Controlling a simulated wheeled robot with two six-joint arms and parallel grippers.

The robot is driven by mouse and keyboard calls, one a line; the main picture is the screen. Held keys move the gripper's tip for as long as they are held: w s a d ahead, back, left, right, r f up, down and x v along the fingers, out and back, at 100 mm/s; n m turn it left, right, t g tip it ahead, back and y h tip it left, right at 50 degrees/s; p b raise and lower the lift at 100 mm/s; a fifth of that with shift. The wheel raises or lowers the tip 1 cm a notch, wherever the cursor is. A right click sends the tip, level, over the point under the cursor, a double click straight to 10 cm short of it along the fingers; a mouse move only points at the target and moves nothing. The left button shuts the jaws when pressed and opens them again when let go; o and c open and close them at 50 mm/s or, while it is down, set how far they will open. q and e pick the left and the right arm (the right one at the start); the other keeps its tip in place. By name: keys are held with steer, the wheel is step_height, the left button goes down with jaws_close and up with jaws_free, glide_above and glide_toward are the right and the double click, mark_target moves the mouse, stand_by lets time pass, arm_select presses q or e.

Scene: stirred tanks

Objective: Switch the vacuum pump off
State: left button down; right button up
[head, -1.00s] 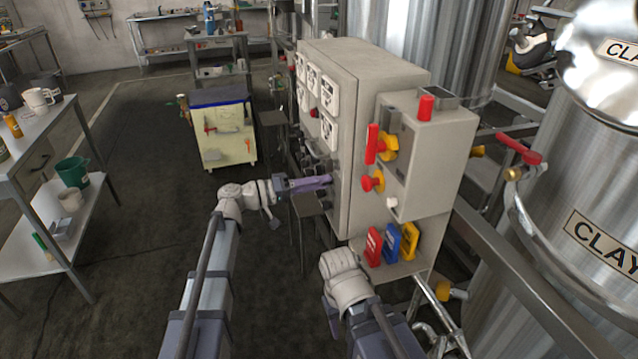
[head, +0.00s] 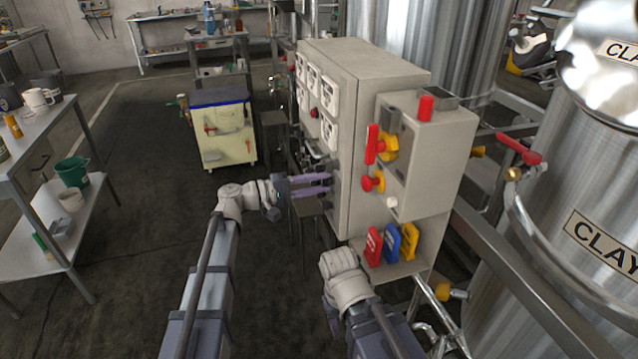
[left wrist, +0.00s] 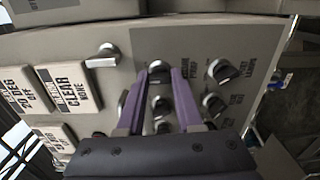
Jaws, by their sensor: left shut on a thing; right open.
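My left gripper (head: 329,183) reaches the front face of the grey control cabinet (head: 345,120) from the left. In the left wrist view its two purple fingers (left wrist: 164,70) stand on either side of a round dark knob with a light pointer (left wrist: 160,71) and are shut on it. The knob's label is partly readable and seems to end in "PUMP". My right gripper (head: 331,312) is low in front of the cabinet, apart from it and empty; its fingers are hard to make out.
A side box (head: 430,150) with red and yellow switches juts from the cabinet's right.

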arm_select(q)
steer(key=n, duration=0.5)
steer(key=shift+n, duration=0.4)
stand_by(0.4)
steer(key=c, duration=0.6)
jaws_free()
steer(key=shift+o, duration=0.2)
steer(key=v, duration=0.8)
